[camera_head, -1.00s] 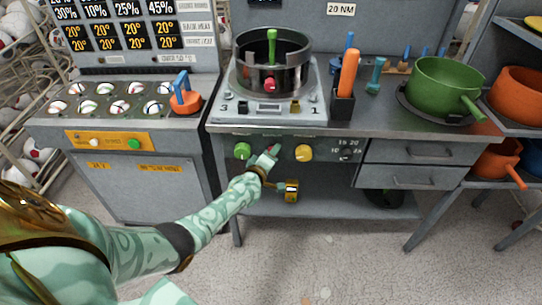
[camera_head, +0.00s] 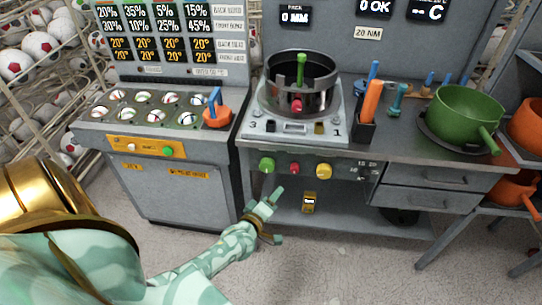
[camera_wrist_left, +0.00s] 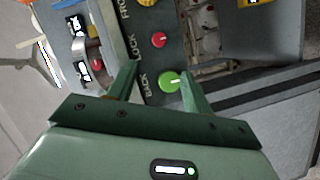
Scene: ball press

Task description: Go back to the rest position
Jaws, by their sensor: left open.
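My left gripper (camera_head: 277,215) is open and empty in the head view. It is in front of the press bench's control panel (camera_head: 345,170), below the green button (camera_head: 267,165) and the red button (camera_head: 295,168), and apart from both. In the left wrist view the two green fingers of my left gripper (camera_wrist_left: 160,72) are spread with nothing between them. The green button (camera_wrist_left: 170,82) and red button (camera_wrist_left: 159,40) lie beyond the fingertips. My right gripper is not in view.
The bench carries a black press ring (camera_head: 297,95), an orange-handled tool (camera_head: 370,102) in a holder and a green pan (camera_head: 468,112). A ball rack cabinet (camera_head: 172,190) stands at the left. The floor (camera_head: 330,270) in front is clear.

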